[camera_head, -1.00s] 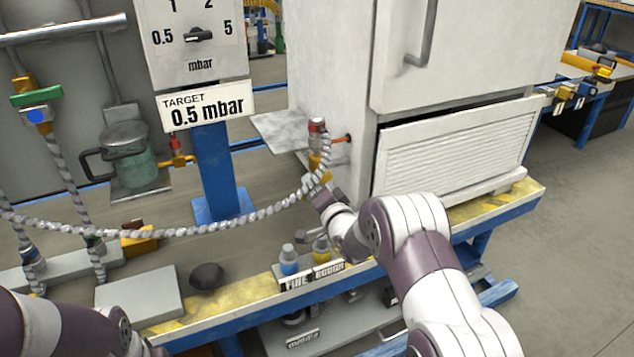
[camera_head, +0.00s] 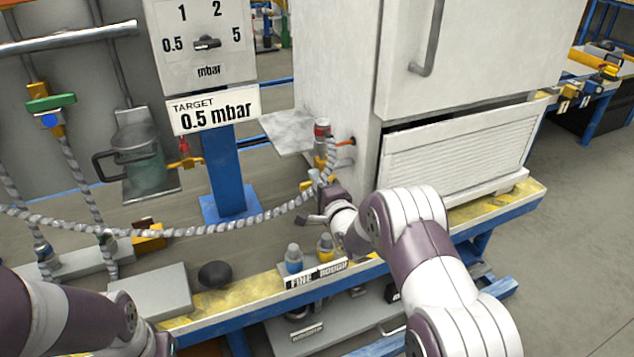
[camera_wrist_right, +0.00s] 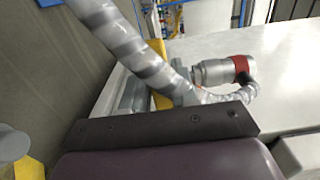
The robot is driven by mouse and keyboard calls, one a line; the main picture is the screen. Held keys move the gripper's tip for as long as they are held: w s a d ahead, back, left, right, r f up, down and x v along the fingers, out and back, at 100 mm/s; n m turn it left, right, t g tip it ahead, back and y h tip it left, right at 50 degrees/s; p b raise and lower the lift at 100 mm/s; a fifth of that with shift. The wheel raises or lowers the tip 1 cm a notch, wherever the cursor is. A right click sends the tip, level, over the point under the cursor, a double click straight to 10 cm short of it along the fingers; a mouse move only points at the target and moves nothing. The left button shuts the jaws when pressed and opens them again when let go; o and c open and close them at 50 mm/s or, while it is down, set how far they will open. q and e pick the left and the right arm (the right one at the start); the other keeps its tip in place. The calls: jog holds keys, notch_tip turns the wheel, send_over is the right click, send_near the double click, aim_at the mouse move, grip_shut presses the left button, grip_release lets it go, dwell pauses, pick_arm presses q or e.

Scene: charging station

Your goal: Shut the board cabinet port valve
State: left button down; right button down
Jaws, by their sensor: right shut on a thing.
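The port valve (camera_head: 322,165) is a small brass-yellow fitting beside the left side of the white cabinet (camera_head: 345,90), below a red-capped fitting (camera_head: 322,130). A yellow handle end (camera_head: 307,186) sticks out left of the hose. My right gripper (camera_head: 322,194) is at the valve, shut on its yellow handle. In the right wrist view the yellow handle (camera_wrist_right: 160,98) shows partly behind the hose and next to a grey finger; the grip itself is mostly hidden. The red-capped fitting (camera_wrist_right: 222,71) shows there too. My left arm is at the lower left; its gripper is out of the picture.
A grey braided hose (camera_head: 200,228) sags across the bench from the port to the left. FINE and ROUGH valves (camera_head: 324,247) stand at the bench's front edge. A gauge sign (camera_head: 213,110) on a blue post and a dark round knob (camera_head: 214,274) are to the left.

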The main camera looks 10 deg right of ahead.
dwell(0.3)
jog(key=c, duration=1)
grip_release()
jog(key=shift+o, duration=0.2)
jog(key=s+d+p, duration=0.2)
jog(key=s, duration=1)
jog(key=shift+s+d, duration=0.2)
jog(key=shift+s, duration=0.05)
